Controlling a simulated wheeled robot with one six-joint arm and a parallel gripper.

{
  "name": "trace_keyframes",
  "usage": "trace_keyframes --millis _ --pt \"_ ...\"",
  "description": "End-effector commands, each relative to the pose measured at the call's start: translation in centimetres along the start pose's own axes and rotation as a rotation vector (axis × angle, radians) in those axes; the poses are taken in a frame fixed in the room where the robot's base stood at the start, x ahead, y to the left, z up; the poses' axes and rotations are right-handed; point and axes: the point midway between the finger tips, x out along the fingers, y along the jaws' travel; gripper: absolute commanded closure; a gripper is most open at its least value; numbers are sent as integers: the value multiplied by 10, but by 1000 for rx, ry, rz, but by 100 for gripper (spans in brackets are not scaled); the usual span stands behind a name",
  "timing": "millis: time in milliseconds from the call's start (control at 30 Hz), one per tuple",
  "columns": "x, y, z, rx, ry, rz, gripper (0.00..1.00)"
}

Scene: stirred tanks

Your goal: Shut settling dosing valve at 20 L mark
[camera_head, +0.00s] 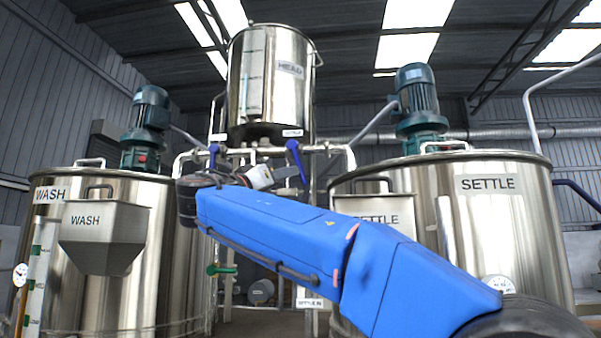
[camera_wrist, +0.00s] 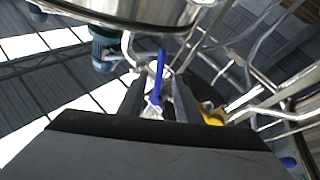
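The settling dosing valve's blue lever (camera_head: 297,160) hangs down, slightly slanted, from the pipe under the head tank (camera_head: 290,95), below a small label. A pale level gauge (camera_head: 254,85) runs up the head tank's front; its marks and liquid level are too small to read. My gripper (camera_head: 285,174) is just left of and below this lever. In the wrist view my gripper (camera_wrist: 160,88) has its two dark fingers apart, with a blue lever (camera_wrist: 160,75) showing in the gap, clear of both fingers. I cannot tell how deep it sits between them.
A second blue lever (camera_head: 213,156) hangs on the pipe at left. The settle tank (camera_head: 500,230) stands right and the wash tank (camera_head: 170,260) left, each with a hopper in front. A green valve handle (camera_head: 220,269) is low between them. Pipes surround my gripper.

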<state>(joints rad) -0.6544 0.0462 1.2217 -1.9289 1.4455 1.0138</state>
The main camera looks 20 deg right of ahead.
Motion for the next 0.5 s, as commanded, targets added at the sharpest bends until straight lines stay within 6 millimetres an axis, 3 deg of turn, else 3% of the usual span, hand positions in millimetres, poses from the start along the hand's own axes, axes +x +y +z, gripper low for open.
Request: trace_keyframes --millis 300,500 --pt "53 0 1 -2 0 2 69" --pt "74 0 0 -1 1 1 69"
